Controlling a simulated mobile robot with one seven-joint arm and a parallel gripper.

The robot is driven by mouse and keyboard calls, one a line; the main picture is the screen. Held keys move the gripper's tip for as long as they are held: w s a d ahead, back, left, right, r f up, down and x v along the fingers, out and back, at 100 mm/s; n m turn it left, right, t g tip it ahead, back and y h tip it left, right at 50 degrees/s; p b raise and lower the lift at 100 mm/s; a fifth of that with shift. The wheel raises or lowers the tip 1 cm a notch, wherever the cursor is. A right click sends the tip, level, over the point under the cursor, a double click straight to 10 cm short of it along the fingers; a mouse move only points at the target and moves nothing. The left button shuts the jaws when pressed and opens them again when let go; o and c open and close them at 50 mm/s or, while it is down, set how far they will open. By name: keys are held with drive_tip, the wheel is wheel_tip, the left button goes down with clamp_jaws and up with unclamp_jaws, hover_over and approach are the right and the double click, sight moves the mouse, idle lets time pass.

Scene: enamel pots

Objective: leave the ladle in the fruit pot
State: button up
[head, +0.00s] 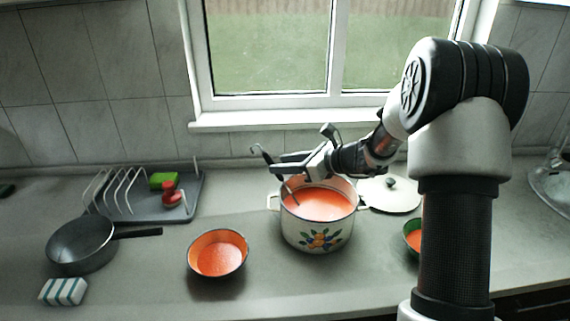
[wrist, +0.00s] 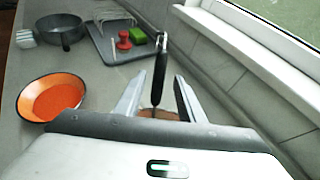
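The fruit pot (head: 318,236) is a white enamel pot with a fruit motif, holding orange-red soup, on the counter below the window. The ladle (head: 268,158) has a dark handle with a hooked top; it leans to the left, its lower end in the soup, its bowl hidden. My gripper (head: 280,163) is above the pot's back left rim. In the wrist view, its fingers (wrist: 160,88) are spread, with the ladle's handle (wrist: 159,65) between them and gaps visible on both sides.
An orange-lined bowl of soup (head: 218,258) stands left of the pot. A pot lid (head: 389,195) and a green bowl (head: 412,238) are to the right. A pan (head: 80,247), a striped sponge (head: 62,291) and a dish rack (head: 150,207) are at the left. The window sill (head: 290,119) is behind.

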drive_tip(key=shift+s+d, duration=0.1)
drive_tip(key=v, duration=1.7)
drive_tip(key=s+a+r+n+g+h+p, duration=0.2)
drive_tip(key=s+a+r+n, duration=0.25)
drive_tip(key=s, duration=0.25)
drive_tip(key=s+a+r+n+g+h+p, duration=0.2)
drive_tip(key=s+a+r+n+g+p, duration=0.1)
drive_tip(key=s+n, duration=0.35)
drive_tip(key=s+d+r+n+t+h+p, duration=0.1)
drive_tip(key=s+r+n+h+p, duration=0.1)
drive_tip(key=s+n, duration=0.5)
drive_tip(key=s+d+r+n+t+h+p, duration=0.1)
drive_tip(key=s+d+r+n+h+p, duration=0.1)
drive_tip(key=s+n, duration=0.5)
drive_tip(key=r+h, duration=0.1)
drive_tip(key=h, duration=0.1)
drive_tip(key=shift+h, duration=0.3)
drive_tip(key=shift+d, duration=0.1)
